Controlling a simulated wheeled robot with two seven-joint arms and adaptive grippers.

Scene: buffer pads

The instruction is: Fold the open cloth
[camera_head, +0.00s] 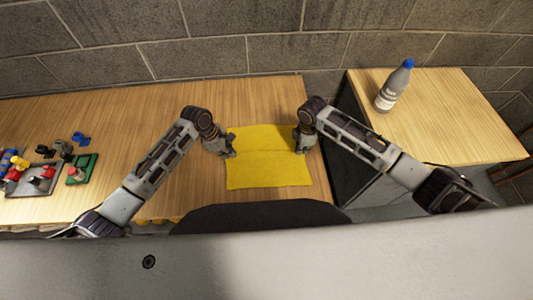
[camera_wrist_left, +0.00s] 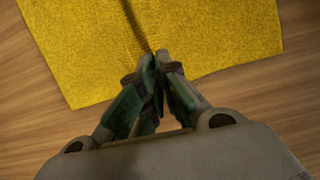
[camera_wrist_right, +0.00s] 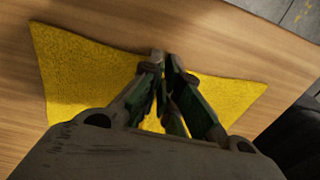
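The yellow cloth (camera_head: 268,174) lies spread on the wooden table, with a crease running across it between my two grippers. My left gripper (camera_head: 231,153) is at the cloth's left edge. In the left wrist view its fingertips (camera_wrist_left: 155,58) are together at the edge of the cloth (camera_wrist_left: 215,35), where a ridge runs away from them. My right gripper (camera_head: 299,150) is at the cloth's right edge. In the right wrist view its fingertips (camera_wrist_right: 164,60) are nearly together at an inward-drawn edge of the cloth (camera_wrist_right: 85,75). The fingers hide the pinched spots.
Coloured parts on a grey tray (camera_head: 40,184) and a green piece (camera_head: 82,170) lie at the table's left. A blue-capped bottle (camera_head: 392,90) stands on a separate right-hand table (camera_head: 440,110). The wooden table (camera_head: 130,95) is bare behind the cloth.

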